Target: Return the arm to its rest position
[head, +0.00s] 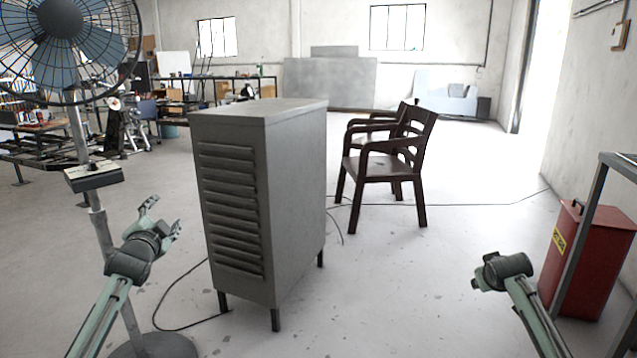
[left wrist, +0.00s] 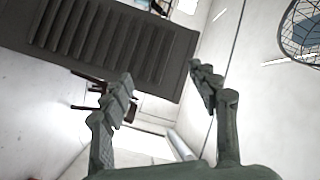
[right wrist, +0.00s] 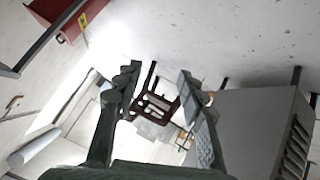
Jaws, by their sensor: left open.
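My left gripper (head: 163,214) is raised at the lower left of the head view, in front of the fan stand and left of the grey louvred cabinet. In the left wrist view its two fingers (left wrist: 163,80) are wide apart with nothing between them. My right gripper (head: 497,271) is at the lower right of the head view, where its fingers are mostly hidden. In the right wrist view its fingers (right wrist: 158,76) stand apart and empty. Neither gripper touches anything that I can see.
The grey cabinet (head: 295,200) stands in the middle. A fan (head: 60,60) on a pole is close on the left. Dark wooden chairs (head: 385,165) stand behind the cabinet. A red bin (head: 592,260) is at the right. The floor between cabinet and bin is clear.

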